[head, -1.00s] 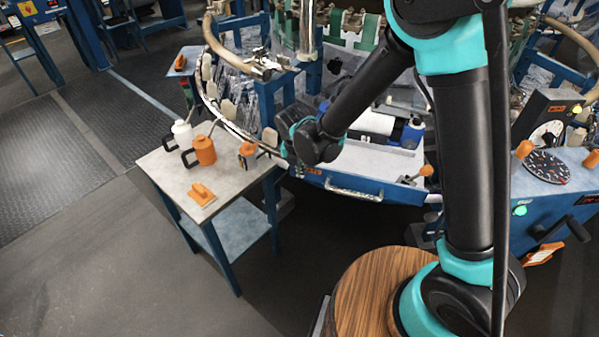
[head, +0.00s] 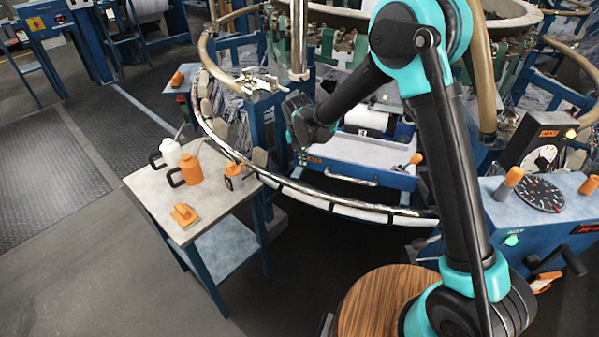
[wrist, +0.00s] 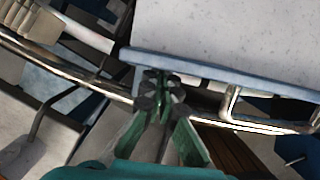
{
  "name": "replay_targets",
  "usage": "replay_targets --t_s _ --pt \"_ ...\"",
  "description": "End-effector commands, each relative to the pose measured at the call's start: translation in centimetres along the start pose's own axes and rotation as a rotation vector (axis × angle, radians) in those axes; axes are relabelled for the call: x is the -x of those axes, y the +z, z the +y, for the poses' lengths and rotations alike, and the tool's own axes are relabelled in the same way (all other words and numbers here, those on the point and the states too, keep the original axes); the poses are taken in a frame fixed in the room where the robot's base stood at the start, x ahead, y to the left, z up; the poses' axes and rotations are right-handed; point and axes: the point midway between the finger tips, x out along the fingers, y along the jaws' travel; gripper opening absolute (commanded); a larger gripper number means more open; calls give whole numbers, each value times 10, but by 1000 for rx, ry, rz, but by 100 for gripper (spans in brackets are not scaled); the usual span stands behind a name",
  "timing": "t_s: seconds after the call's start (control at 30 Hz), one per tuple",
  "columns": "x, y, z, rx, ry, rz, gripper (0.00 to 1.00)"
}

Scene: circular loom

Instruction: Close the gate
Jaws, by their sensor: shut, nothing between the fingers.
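No part is plainly marked as a gate, and I cannot tell for sure which one it is. The loom has a pale, blue-fronted tray (head: 375,153) with a metal handle (head: 350,180). A curved silver rail with pale segments (head: 340,207) runs in front of it. My gripper (wrist: 160,85) is shut and empty, at the blue edge of a pale speckled panel (wrist: 225,35) in the wrist view. It looks close to that edge; contact is unclear. A metal handle (wrist: 232,103) shows to its right. In the head view, my gripper (head: 303,158) is at the tray's left front corner.
A small table (head: 150,187) stands at the left with a white can (head: 170,153), an orange can (head: 190,170) and other orange items. A control console (head: 500,205) with a dial (head: 540,194) is at the right. Open floor (head: 60,260) lies at the lower left.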

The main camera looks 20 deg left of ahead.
Motion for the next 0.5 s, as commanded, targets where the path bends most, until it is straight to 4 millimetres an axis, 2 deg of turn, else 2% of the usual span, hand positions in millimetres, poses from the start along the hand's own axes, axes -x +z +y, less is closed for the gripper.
replay_targets --t_s 0.03,0.5 --pt "-4 16 -1 -4 0 -1 0" --pt "-36 143 -1 -3 0 -1 0"
